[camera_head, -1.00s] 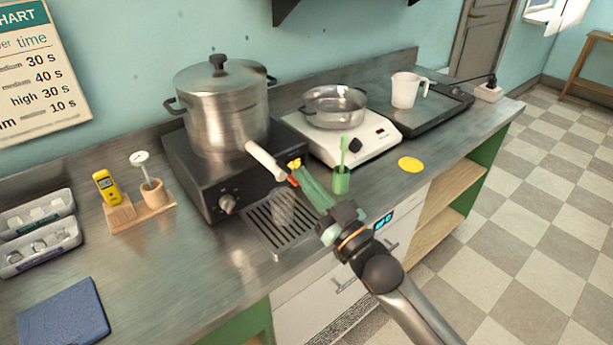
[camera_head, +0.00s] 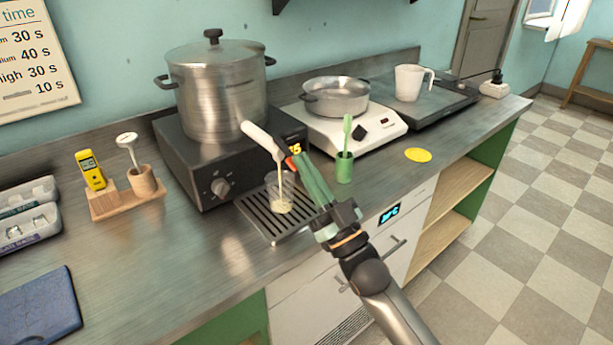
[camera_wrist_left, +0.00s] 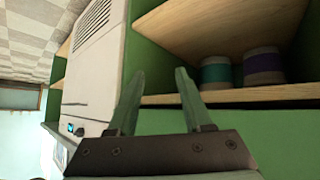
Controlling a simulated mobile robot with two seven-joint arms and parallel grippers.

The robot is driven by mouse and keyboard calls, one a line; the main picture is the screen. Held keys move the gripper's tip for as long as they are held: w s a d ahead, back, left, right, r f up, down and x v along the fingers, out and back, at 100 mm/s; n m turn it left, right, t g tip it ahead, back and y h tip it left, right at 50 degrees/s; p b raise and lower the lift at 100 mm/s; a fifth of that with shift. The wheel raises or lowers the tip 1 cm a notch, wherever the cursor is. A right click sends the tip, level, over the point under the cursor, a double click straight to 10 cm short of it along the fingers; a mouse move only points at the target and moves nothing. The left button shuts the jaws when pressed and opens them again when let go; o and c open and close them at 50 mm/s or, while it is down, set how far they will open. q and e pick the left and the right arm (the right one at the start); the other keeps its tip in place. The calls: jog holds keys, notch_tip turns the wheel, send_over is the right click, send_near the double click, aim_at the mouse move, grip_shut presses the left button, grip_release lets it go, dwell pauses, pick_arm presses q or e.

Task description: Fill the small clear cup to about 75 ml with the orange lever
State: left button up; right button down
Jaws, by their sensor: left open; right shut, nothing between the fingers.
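The small clear cup (camera_head: 279,193) stands upright on the drip tray (camera_head: 275,231), below the white spout (camera_head: 258,137) in front of the pot. A pale stream falls from the spout into it, and pale liquid lies in its lower part. The orange lever (camera_head: 291,162) shows by the spout. The shut fingertips of my right gripper (camera_head: 301,163) are at the lever, with nothing between them; I cannot tell exactly how they touch. My left gripper (camera_wrist_left: 158,100) is open and empty in the left wrist view, facing the open shelves below the counter.
A steel pot (camera_head: 218,95) sits on the dark heater (camera_head: 223,186). A green holder (camera_head: 344,167) stands just right of my right gripper. Further right are a scale with a pan (camera_head: 337,97), a white jug (camera_head: 409,82) and a yellow disc (camera_head: 418,155). Spools (camera_wrist_left: 263,66) stand on a shelf.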

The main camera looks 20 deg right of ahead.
pick_arm(q)
jog(key=shift+r, duration=0.25)
pick_arm(e)
jog(key=shift+r, duration=0.1)
pick_arm(q)
jog(key=shift+s+f, duration=0.1)
jog(key=shift+s, duration=0.1)
jog(key=shift+s+a+f, duration=0.1)
jog(key=shift+f, duration=0.15)
jog(key=shift+w+r, duration=0.2)
jog(key=shift+r, duration=0.05)
dwell(0.7)
jog(key=shift+f, duration=0.15)
dwell(0.9)
